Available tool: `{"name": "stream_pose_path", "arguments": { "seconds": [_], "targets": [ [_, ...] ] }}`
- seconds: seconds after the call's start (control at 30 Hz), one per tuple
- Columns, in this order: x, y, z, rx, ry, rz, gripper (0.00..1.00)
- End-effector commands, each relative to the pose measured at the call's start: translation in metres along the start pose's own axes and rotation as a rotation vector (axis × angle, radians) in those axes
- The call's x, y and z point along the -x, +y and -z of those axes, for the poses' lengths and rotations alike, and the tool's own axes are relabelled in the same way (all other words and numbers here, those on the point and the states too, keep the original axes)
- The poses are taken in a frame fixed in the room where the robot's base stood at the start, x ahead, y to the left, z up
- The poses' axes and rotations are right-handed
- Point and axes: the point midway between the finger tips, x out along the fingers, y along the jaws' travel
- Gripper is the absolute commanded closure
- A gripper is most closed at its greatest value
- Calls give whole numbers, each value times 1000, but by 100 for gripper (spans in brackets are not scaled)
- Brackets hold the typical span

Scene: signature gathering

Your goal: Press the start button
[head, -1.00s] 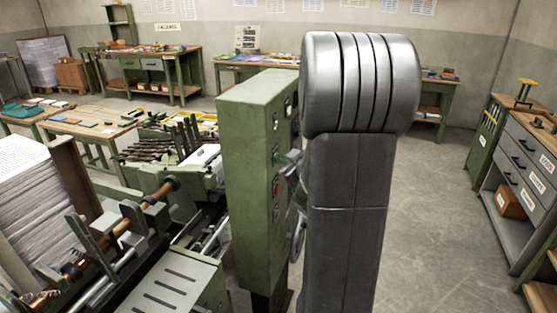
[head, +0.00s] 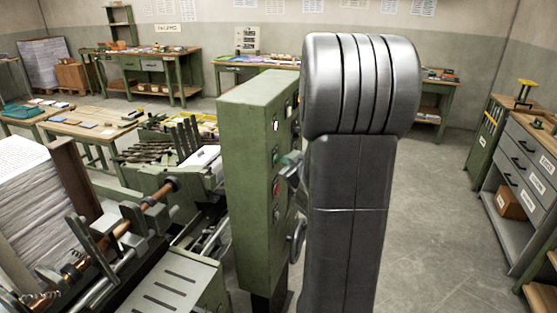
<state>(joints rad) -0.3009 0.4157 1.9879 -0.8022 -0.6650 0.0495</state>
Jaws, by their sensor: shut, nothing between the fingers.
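The green control cabinet (head: 250,185) stands upright at the centre, with its control panel seen at a steep angle on its right side. A small green button (head: 276,154) sits about halfway up the panel, above a red button (head: 277,187). I cannot read any label on them. My gripper (head: 290,161) shows only in part as a small grey shape beside the panel, at about the green button's height. It is shut and empty. My large grey arm hides the rest of it and some of the panel. I cannot tell whether the fingertips touch a button.
The gathering machine (head: 150,200) with rails and rollers fills the left, beside a tall paper stack (head: 30,195). A handwheel (head: 297,240) sticks out below the panel. Workbenches line the back wall. A drawer cabinet (head: 525,165) stands at right, with open floor before it.

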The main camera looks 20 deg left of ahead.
Motion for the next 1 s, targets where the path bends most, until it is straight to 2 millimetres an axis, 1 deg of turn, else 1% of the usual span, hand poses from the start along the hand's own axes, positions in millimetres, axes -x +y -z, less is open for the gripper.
{"name": "stream_pose_path", "arguments": {
  "seconds": [0.13,0.53,1.0],
  "targets": [
    [6,4,-4,-1,-3,0,100],
    [9,7,-6,-1,-2,0,100],
    [39,29,-28,-2,-3,-1,100]
  ]
}}
